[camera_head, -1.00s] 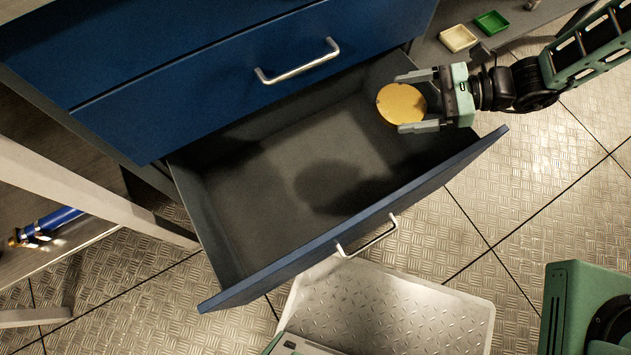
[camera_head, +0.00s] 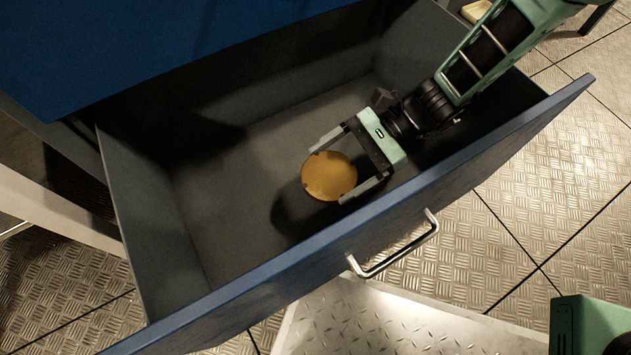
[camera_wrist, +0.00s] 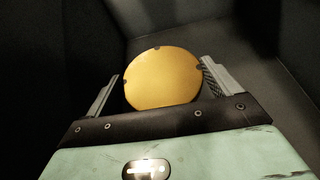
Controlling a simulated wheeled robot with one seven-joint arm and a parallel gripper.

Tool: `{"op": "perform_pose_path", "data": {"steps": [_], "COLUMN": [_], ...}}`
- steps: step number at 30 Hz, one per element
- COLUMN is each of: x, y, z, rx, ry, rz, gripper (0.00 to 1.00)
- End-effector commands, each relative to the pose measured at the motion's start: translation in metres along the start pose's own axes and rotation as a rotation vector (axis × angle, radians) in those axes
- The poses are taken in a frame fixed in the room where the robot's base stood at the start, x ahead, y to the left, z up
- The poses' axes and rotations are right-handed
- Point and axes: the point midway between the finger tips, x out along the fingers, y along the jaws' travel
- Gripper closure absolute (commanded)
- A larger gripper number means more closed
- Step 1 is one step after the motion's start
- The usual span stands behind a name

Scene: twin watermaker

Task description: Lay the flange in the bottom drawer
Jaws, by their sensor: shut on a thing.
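The flange (camera_head: 329,176) is a flat, round, yellow-gold disc with small notches at its rim. My gripper (camera_head: 332,173) is shut on it, with one finger on each side. In the wrist view the flange (camera_wrist: 162,79) sits between the two fingers. The bottom drawer (camera_head: 215,205) is pulled open, with a grey inside and a blue front. My gripper and the flange are inside the drawer's outline, over its floor. A shadow lies beside the flange, and the exact gap to the floor is hard to tell.
The drawer's blue front panel (camera_head: 470,180) with a metal handle (camera_head: 397,248) stands on the near side. A blue upper drawer front (camera_head: 150,45) overhangs the back. The left part of the drawer floor is bare. A metal plate (camera_head: 370,320) lies below the front.

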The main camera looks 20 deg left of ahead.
Motion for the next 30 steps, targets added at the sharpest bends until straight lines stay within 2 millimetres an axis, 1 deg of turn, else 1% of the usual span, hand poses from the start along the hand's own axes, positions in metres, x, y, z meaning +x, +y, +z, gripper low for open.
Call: {"op": "perform_pose_path", "data": {"steps": [1,3,8,11,18,25,30], "x": [0.009,0.014,0.021,0.026,0.041,0.046,0.054], "y": [0.001,0.002,0.003,0.003,0.004,0.003,0.004], "z": [-0.007,-0.009,-0.015,-0.026,-0.062,-0.074,-0.094], "rx": [-0.008,-0.013,-0.017,-0.016,-0.016,-0.016,-0.017], "ry": [-0.002,0.000,0.001,0.001,0.001,0.000,0.000], "rz": [0.014,0.028,0.043,0.045,0.045,0.043,0.044], "gripper": [0.69,0.69,0.69,0.69,0.69,0.69,0.69]}}
